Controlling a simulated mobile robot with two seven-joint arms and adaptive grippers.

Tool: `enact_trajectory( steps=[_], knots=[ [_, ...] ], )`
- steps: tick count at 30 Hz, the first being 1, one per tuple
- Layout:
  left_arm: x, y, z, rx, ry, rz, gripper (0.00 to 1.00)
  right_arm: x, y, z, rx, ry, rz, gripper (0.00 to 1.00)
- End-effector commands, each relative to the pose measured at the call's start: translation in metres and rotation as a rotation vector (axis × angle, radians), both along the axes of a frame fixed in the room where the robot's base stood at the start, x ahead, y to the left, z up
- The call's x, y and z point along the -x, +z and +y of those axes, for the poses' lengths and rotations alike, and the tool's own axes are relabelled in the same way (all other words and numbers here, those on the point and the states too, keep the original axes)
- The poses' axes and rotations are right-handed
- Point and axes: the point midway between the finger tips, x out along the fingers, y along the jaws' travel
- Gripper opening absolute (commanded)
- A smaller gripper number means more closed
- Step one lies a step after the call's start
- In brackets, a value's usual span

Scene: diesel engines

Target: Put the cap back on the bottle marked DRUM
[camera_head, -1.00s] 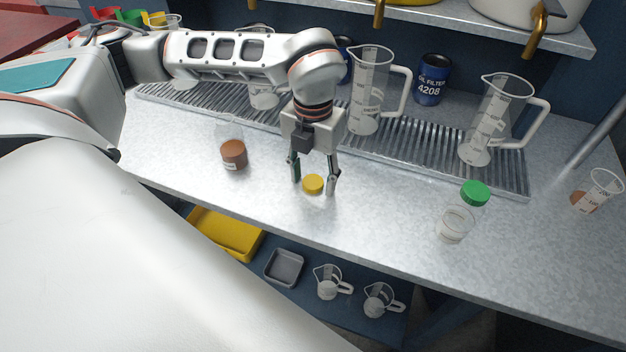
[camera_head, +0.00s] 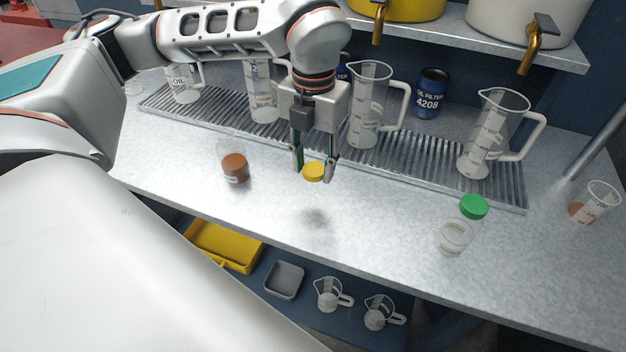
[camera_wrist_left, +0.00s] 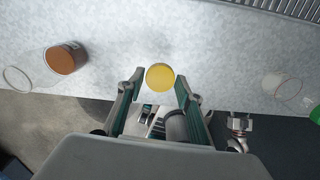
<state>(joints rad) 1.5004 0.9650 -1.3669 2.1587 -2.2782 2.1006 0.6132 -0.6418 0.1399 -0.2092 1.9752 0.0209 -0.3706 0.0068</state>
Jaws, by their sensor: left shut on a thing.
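My left gripper (camera_head: 314,174) is shut on a yellow cap (camera_head: 313,169), which is held above the counter with a shadow below it. The cap also shows between the fingers in the left wrist view (camera_wrist_left: 160,77). A clear bottle with brown contents (camera_head: 235,170) stands to the left of the gripper with no cap on it; it is at the left in the wrist view (camera_wrist_left: 64,59). Its small label is too small to read. Another clear bottle (camera_head: 455,238) with a green cap (camera_head: 473,207) stands at the right.
Behind the gripper, a ribbed metal drain tray (camera_head: 420,165) carries several clear jugs, including one (camera_head: 368,110) close to my gripper. A blue oil filter can (camera_head: 431,95) stands at the back. A small beaker (camera_head: 594,203) is at far right.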

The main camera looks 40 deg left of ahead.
Motion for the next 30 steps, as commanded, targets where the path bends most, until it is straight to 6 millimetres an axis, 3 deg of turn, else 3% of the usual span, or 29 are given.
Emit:
enact_trajectory(
  steps=[1,6,12,19,30],
  knots=[
    [-0.001,0.019,0.000,0.001,0.001,-0.008,0.29,0.000,0.003,0.001,-0.002,0.000,-0.001,0.56],
    [-0.001,0.065,0.000,0.001,0.000,-0.008,0.29,0.001,0.005,0.002,-0.006,0.000,0.002,0.56],
    [0.000,0.102,0.000,0.000,0.000,-0.004,0.29,0.005,0.003,0.002,-0.006,0.000,0.011,0.56],
    [0.000,0.121,0.000,0.001,0.000,-0.002,0.29,0.005,0.004,0.002,-0.005,0.000,0.012,0.56],
    [0.000,0.122,0.000,0.000,0.000,0.000,0.29,0.003,0.009,0.002,-0.007,0.000,0.004,0.56]
  ],
)
